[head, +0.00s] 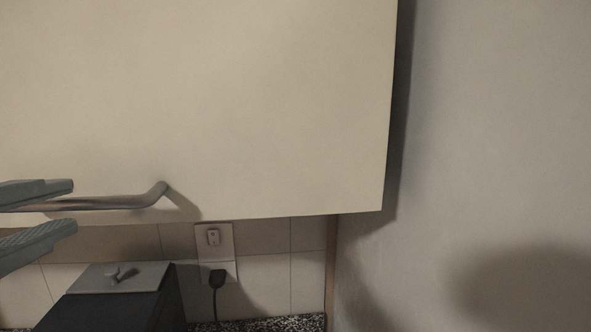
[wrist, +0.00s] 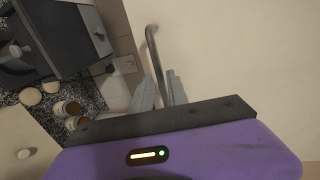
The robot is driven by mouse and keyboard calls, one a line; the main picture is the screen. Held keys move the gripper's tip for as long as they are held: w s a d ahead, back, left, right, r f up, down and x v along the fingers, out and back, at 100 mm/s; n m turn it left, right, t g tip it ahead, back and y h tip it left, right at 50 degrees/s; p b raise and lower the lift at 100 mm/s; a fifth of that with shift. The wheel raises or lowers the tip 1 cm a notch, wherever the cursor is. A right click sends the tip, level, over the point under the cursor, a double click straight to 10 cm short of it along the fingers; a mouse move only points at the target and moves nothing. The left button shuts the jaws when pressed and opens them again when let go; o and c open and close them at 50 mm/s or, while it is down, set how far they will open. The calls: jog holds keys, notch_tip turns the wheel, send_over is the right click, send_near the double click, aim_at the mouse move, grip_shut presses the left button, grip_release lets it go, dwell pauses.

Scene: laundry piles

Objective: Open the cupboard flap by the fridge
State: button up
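The cream cupboard flap (head: 230,95) fills the upper left of the head view and looks shut. A metal bar handle (head: 125,203) runs along its lower edge. My gripper (head: 75,205) is at the left, with one finger above the bar and one below. The fingers are apart, with gaps to the bar in the head view. In the wrist view the handle (wrist: 153,50) passes between the two grey fingers of my gripper (wrist: 160,82), and the flap (wrist: 230,50) lies to the right. No fridge can be made out.
Below the flap are a tiled wall with a socket and plug (head: 215,240), and a dark appliance (head: 115,295) on a speckled counter (head: 290,323). A plain wall (head: 500,130) stands at the right. Small jars (wrist: 65,108) stand on the counter in the wrist view.

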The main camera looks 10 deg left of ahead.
aim_at(62, 207)
jog(key=shift+p+x, duration=0.3)
jog(key=shift+x, duration=1.25)
jog(key=shift+c, duration=0.2)
grip_shut()
